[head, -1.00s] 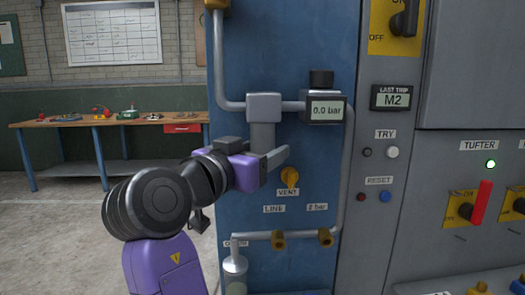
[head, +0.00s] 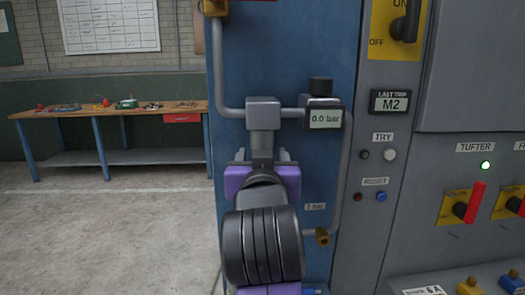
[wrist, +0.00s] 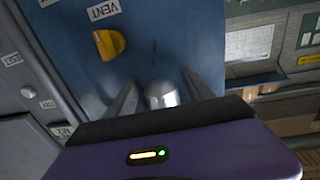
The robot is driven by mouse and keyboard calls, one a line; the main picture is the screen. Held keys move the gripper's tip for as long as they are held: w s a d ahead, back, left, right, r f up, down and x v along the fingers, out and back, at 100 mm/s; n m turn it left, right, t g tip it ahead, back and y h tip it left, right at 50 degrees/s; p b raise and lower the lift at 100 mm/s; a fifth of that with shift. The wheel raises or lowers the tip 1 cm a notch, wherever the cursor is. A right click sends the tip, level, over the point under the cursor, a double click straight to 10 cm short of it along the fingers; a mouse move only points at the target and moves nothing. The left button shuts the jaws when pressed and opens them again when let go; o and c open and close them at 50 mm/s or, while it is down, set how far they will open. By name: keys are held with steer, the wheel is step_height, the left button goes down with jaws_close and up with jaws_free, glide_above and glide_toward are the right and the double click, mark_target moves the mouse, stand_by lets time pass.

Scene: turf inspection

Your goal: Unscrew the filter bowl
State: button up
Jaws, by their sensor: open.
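The filter bowl (head: 262,145) is a grey cylinder hanging upright under the grey filter head block (head: 263,113) on the blue panel. Its lower part is hidden behind my gripper in the head view. In the wrist view its rounded metallic end (wrist: 162,95) shows between the fingers. My gripper (head: 262,156) is open, with one finger on each side of the bowl. I cannot tell whether either finger touches it. The gauge (head: 325,118) beside it reads 0.0 bar.
A pipe (head: 345,170) runs down at the right. Switches (head: 460,207) sit further right. A workbench (head: 110,112) stands at the back left, with clear floor before it.

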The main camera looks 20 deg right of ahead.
steer(key=n+y+p, duration=0.1)
steer(key=y, duration=0.1)
steer(key=n+t+y+p, duration=0.1)
steer(key=n+y+p, duration=0.1)
steer(key=y, duration=0.1)
steer(key=shift+d+r+n+y, duration=0.15)
steer(key=shift+r+n+y, duration=0.05)
steer(key=shift+n+y, duration=0.1)
steer(key=shift+f+n+y+p, duration=0.1)
steer(key=shift+n+y+p, duration=0.35)
steer(key=shift+y, duration=0.15)
